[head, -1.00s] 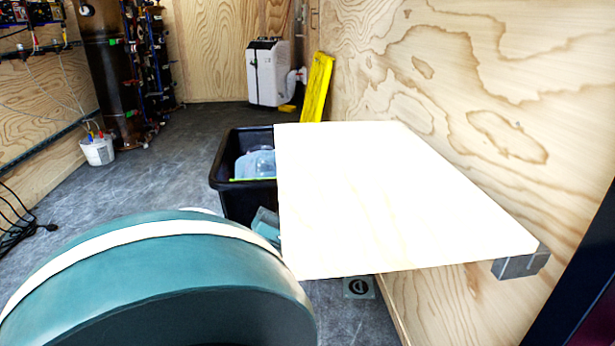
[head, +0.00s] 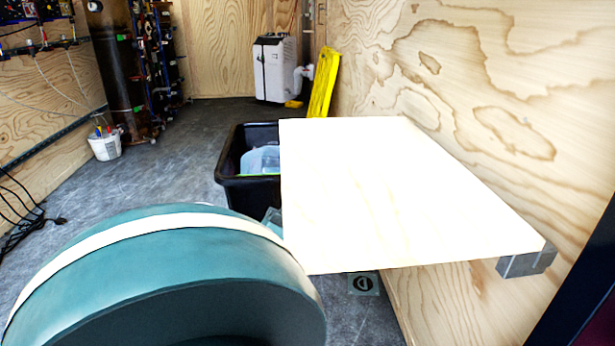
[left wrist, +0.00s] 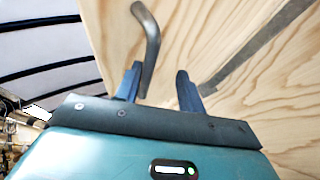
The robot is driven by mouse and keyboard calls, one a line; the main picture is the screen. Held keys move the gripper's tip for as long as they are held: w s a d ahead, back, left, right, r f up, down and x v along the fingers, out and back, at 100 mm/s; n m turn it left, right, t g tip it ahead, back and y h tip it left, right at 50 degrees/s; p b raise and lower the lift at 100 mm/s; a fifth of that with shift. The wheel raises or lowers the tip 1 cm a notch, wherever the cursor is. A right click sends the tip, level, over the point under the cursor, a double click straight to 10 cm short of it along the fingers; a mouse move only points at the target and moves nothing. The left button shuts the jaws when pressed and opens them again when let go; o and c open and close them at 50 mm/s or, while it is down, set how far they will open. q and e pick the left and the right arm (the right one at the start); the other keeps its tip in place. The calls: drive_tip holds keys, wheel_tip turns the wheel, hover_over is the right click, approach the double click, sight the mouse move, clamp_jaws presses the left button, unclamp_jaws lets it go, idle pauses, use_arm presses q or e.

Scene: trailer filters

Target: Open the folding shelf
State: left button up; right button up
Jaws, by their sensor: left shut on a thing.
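The folding shelf (head: 390,190) is a pale board standing out from the right plywood wall in the head view, its top about level. A grey metal bracket (head: 525,262) shows under its near right corner. In the left wrist view, my left gripper (left wrist: 158,75) has its two dark blue fingers about a grey bent metal bar (left wrist: 152,45) in front of a wooden panel (left wrist: 215,45). The bar lies against the left finger. In the head view my left gripper is hidden behind the board. My right gripper is not in view.
A black bin (head: 232,185) with bluish contents stands behind the board's left edge. A yellow board (head: 323,82) leans on the wall near a white machine (head: 272,68). A white bucket (head: 105,145) and black cables (head: 22,205) lie left. The floor between is clear.

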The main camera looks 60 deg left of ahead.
use_arm(q)
drive_tip(key=shift+s+a+f, duration=0.1)
drive_tip(key=shift+f, duration=0.1)
idle(0.4)
